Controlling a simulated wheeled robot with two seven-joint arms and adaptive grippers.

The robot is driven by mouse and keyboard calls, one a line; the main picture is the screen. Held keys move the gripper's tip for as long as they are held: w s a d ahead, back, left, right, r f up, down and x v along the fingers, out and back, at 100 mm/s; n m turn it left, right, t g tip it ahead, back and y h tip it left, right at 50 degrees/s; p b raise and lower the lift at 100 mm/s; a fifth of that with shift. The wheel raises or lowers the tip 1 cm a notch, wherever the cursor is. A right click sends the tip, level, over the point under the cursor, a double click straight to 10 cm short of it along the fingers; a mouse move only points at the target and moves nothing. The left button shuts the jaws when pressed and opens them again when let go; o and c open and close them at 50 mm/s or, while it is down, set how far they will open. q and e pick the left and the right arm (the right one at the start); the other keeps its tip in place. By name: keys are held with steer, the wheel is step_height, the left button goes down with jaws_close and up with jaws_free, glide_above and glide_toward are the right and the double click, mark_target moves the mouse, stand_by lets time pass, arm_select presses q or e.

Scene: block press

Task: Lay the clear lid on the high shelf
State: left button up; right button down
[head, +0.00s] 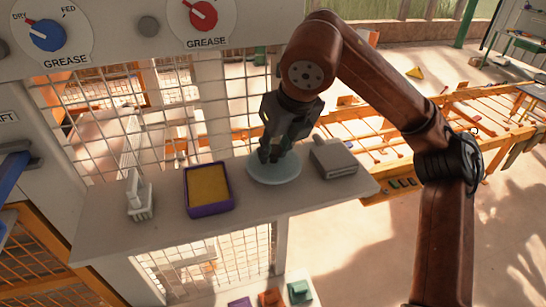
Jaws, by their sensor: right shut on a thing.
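The clear lid (285,176) is a pale, round, see-through disc at the middle of the high shelf (165,231). My right gripper (272,158) points down over the lid's centre and is shut on it; the fingers hide the part they grip. The lid is at or just above the shelf top; I cannot tell whether it touches. It lies between a purple tray and a grey box. My left gripper is not in view.
The purple tray (189,207) with a yellow filling and a white brush-like thing (138,196) stand left of the lid. The grey box (335,158) stands close on its right. A wire mesh (110,135) rises behind. Colored blocks (300,291) lie below.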

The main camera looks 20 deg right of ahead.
mark_target(276, 163)
steer(key=shift+s+d+f, duration=0.1)
steer(key=shift+s+f, duration=0.85)
steer(key=shift+s, duration=0.15)
steer(key=shift+w+f, duration=0.65)
steer(key=shift+w, duration=0.1)
steer(key=c, duration=1.9)
jaws_free()
steer(key=shift+w+f, duration=0.1)
steer(key=shift+w, duration=0.05)
steer(key=shift+c, duration=0.2)
steer(key=o, duration=0.4)
steer(key=shift+s+r, duration=0.25)
steer(key=shift+s, duration=0.35)
steer(key=shift+c, duration=0.2)
steer(key=shift+w, duration=0.15)
steer(key=shift+w+f, duration=0.15)
steer(key=shift+w, duration=0.05)
steer(key=shift+s+r, duration=0.15)
steer(key=shift+r, duration=0.25)
steer(key=v, duration=0.5)
steer(key=shift+s+f+b, duration=0.1)
steer(key=shift+b, duration=0.25)
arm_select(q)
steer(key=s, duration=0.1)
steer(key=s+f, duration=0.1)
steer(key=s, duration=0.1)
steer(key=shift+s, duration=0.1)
arm_select(e)
steer(key=v, duration=0.6)
steer(key=shift+r, duration=0.2)
